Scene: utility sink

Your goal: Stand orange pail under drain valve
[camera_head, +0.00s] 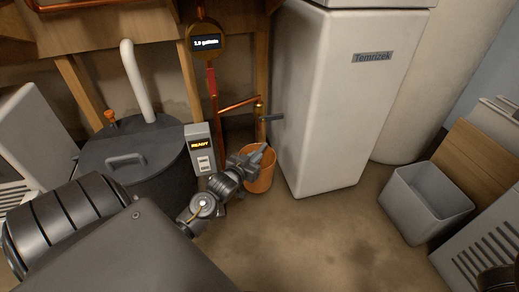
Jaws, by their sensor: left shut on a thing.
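The orange pail (263,182) is beside the lower left edge of the white Temrizek cabinet. It looks upright at floor level, though I cannot tell whether its base touches the floor. My left gripper (257,156) is shut on the pail at its rim, and covers part of its opening. The drain valve (260,110) is at the right end of a copper pipe, with a dark lever (272,117) pointing right. It appears above the pail in the picture; their exact alignment in depth is unclear. My right gripper is not in view.
The white cabinet (325,100) stands close right of the pail. A dark lidded tank (135,165) and a box reading READY (200,150) are at left. A round gauge (206,43) hangs above. A grey bin (425,200) stands right. The middle floor is clear.

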